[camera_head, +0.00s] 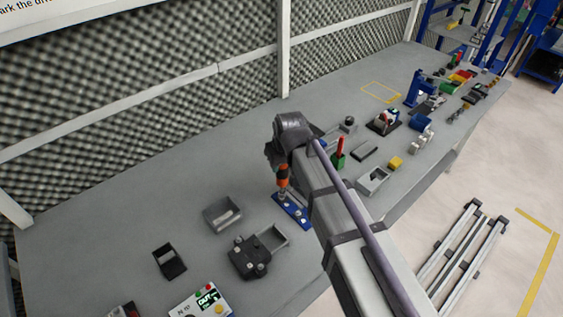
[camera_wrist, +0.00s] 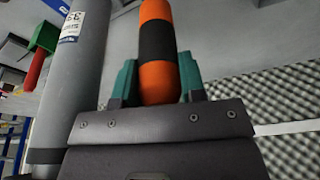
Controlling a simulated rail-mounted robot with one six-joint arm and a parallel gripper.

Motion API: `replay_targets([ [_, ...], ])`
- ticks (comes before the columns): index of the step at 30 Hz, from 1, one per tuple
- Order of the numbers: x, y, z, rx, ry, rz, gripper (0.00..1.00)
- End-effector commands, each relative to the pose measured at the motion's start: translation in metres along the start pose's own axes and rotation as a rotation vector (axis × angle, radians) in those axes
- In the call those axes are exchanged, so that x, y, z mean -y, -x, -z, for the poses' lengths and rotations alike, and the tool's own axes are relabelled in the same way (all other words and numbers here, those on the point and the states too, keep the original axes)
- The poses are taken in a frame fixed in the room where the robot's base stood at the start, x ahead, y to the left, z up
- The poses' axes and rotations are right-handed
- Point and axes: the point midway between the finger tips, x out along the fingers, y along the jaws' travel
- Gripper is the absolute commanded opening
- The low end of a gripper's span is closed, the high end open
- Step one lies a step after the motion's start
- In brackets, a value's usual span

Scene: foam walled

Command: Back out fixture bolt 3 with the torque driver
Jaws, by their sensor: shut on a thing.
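The torque driver (camera_head: 283,179) is orange and black and stands upright over the blue fixture plate (camera_head: 302,220) in the head view. Its lower end meets the plate or stops just above it; I cannot tell which. Small bolts show on the plate, but I cannot make out their numbers. In the wrist view the driver's orange and black handle (camera_wrist: 158,50) sits between the green fingers of my gripper (camera_wrist: 158,85), which is shut on it. In the head view my arm hides the gripper's fingers and part of the area right of the plate.
A small black holder (camera_head: 169,261) is farther left. A red and green item (camera_head: 340,154) and a yellow block (camera_head: 395,163) lie right of my arm. Foam walls line the back.

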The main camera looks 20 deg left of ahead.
Motion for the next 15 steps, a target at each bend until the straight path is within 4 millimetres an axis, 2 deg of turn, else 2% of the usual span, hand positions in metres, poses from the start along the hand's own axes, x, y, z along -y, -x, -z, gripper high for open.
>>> replay_targets([
  [15, 0.0, -0.0082, -0.0023, 0.0, 0.0, 0.0, 0.11],
])
